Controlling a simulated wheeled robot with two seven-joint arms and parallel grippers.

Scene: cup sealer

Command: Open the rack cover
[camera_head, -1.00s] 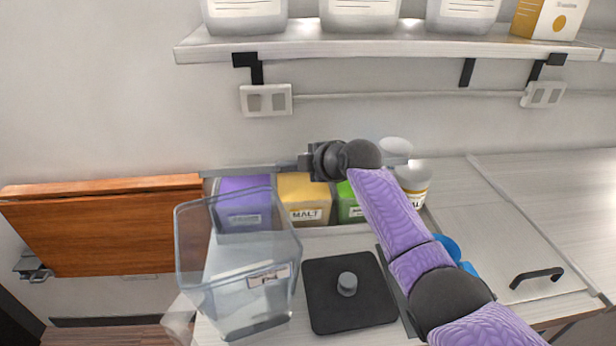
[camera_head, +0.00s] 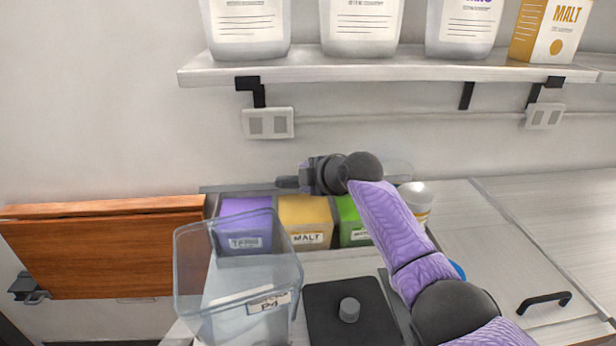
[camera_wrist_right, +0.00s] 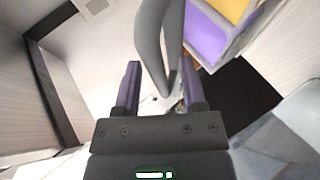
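The rack (camera_head: 262,187) against the back wall holds a purple TARO box (camera_head: 246,215), a yellow MALT box (camera_head: 304,213) and a green box (camera_head: 352,214). Its boxes look uncovered from above; I cannot clearly make out a separate cover. My right gripper (camera_head: 285,183) is at the rack's back edge, above and behind the boxes. In the right wrist view my right gripper (camera_wrist_right: 160,85) has its fingers apart. A grey curved edge (camera_wrist_right: 150,55) lies in front of and between them; I cannot tell if they touch it. My left gripper is out of view.
A clear bin (camera_head: 235,300) stands in front of the purple box, beside a black lid with a knob (camera_head: 349,309). A white jar (camera_head: 415,195) is partly behind my right arm. A shelf (camera_head: 400,67) with containers hangs above. The right counter (camera_head: 490,230) is clear.

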